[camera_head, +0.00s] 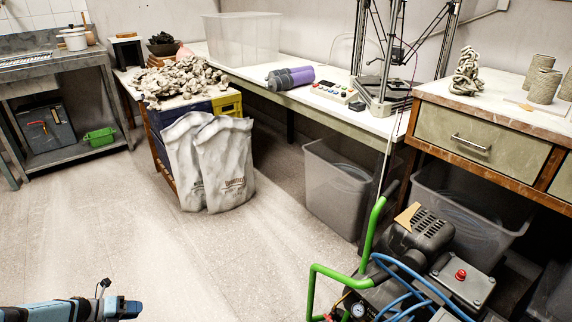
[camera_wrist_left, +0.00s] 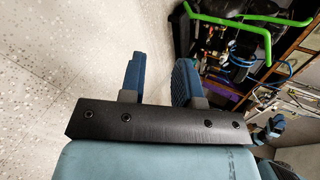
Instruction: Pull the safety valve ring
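The compressor (camera_head: 420,235) stands at the lower right of the head view, with a green tubular handle (camera_head: 313,285), blue hoses and a round gauge (camera_head: 357,310). I cannot make out the safety valve ring. My left gripper (camera_head: 133,309) is at the bottom left of the head view, well left of the compressor. In the left wrist view its two blue fingers (camera_wrist_left: 159,62) are apart with only floor between them. The compressor shows there at the upper right, beyond the fingers. A small blue shape (camera_wrist_left: 268,130) at the right may be my right gripper; its fingers are unclear.
A grey box with a red button (camera_head: 461,275) sits on the compressor's right. Clear plastic bins (camera_head: 335,190) stand under the workbench behind it. White sacks (camera_head: 215,165) lean by the clay table. The floor (camera_head: 170,250) between my left gripper and the compressor is clear.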

